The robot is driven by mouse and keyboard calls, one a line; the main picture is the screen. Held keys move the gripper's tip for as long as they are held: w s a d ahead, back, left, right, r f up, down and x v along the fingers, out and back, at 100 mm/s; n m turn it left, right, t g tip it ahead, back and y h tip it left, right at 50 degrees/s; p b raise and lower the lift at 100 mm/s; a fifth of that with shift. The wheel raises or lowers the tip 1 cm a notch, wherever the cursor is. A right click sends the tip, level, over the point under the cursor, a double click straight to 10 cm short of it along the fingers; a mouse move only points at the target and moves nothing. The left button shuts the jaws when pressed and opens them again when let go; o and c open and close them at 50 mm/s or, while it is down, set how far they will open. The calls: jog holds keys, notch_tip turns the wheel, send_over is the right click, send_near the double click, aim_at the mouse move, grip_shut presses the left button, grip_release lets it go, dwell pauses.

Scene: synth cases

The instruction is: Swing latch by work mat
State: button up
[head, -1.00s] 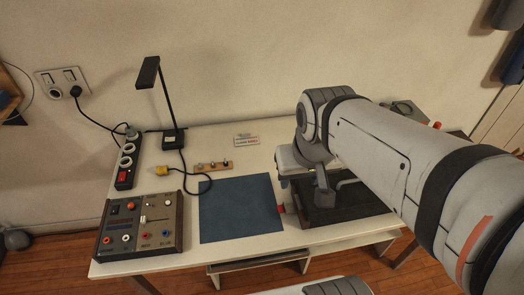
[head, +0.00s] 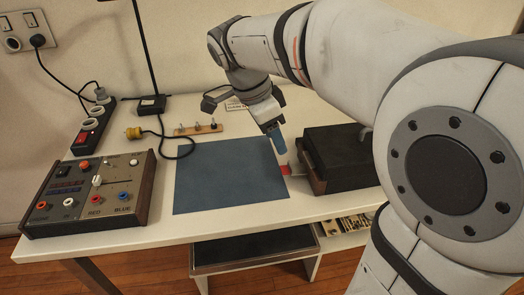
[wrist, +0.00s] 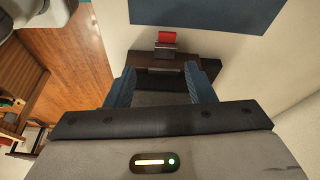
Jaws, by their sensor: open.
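The blue work mat (head: 228,175) lies flat on the white table. A small red-tipped latch (head: 286,170) is by the mat's right edge, on the mat side of a dark box (head: 345,150). In the wrist view the red latch tab (wrist: 167,38) stands between the mat (wrist: 205,12) and the box's brown side (wrist: 150,58). My gripper (head: 278,142) points down just above and behind the latch in the head view. In the wrist view its two blue fingers (wrist: 160,85) are apart with nothing held between them, and the latch is beyond their tips.
A control panel (head: 95,192) with knobs and sockets stands left of the mat. A power strip (head: 93,128), a lamp base (head: 150,103), a yellow plug (head: 133,133) and a small wooden strip with pegs (head: 198,129) are behind. The mat is bare.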

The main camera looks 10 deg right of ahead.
aim_at(284, 169)
jog(key=shift+m, duration=0.9)
jog(key=b+x, duration=0.1)
jog(key=x, duration=0.2)
jog(key=b+x, duration=0.2)
jog(key=x, duration=0.1)
jog(key=w+a+b+x, duration=0.1)
jog(key=x, duration=0.2)
jog(key=shift+d+f, duration=0.1)
jog(key=shift+f, duration=0.35)
jog(key=shift+c, duration=0.2)
jog(key=c, duration=1)
